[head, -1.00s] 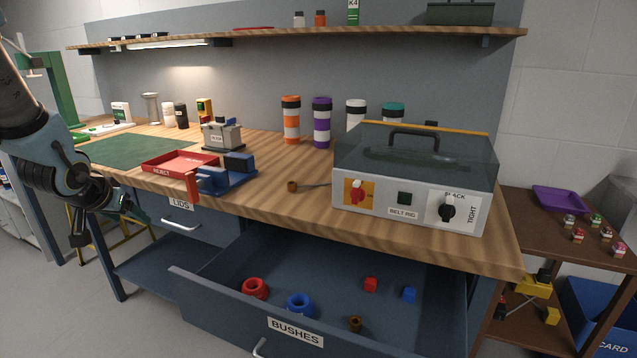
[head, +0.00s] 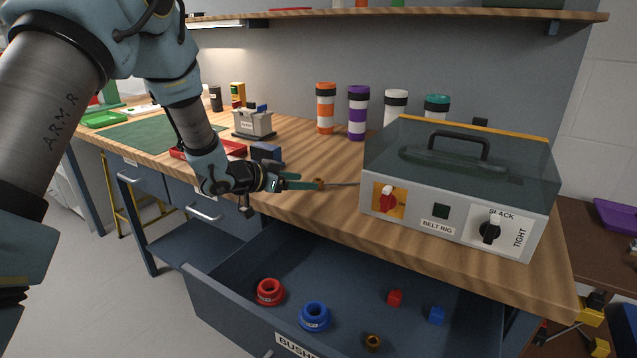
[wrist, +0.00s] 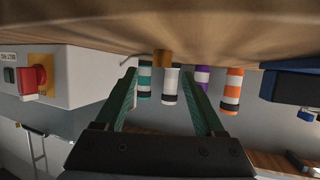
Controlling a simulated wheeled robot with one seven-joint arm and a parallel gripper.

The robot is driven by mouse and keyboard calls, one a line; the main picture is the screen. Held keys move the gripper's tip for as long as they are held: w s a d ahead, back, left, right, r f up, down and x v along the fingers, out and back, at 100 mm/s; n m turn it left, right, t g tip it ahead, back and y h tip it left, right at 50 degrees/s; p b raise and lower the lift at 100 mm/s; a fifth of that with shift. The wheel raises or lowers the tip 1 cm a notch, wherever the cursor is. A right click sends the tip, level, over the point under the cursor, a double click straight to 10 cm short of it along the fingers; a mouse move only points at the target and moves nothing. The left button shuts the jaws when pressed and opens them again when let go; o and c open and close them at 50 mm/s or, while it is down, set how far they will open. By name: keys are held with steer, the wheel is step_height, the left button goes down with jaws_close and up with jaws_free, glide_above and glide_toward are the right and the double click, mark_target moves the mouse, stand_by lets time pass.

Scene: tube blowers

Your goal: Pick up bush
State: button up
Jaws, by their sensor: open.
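A small brown bush (head: 320,184) is at the front of the wooden bench, at the left end of a thin grey rod (head: 344,185) that reaches toward the belt rig. My gripper (head: 300,181), with green fingers, is just left of it and points at it. In the wrist view, which looks upside down, the brown bush (wrist: 162,58) shows between the tips of the open, empty fingers (wrist: 160,76). Whether they touch it I cannot tell. The open drawer holds a red bush (head: 270,292), a blue bush (head: 314,316) and another brown bush (head: 372,342).
The belt rig (head: 460,190) stands to the right of my gripper. A blue fixture (head: 266,153) and a red tray (head: 228,149) are behind my wrist. Several banded tubes stand at the back. The open drawer (head: 235,312) juts out below the bench edge.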

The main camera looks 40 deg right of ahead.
steer(key=shift+p+x, duration=0.95)
steer(key=shift+x, duration=1.6)
steer(key=shift+w+f, duration=0.1)
steer(key=shift+w, duration=0.1)
jaws_close()
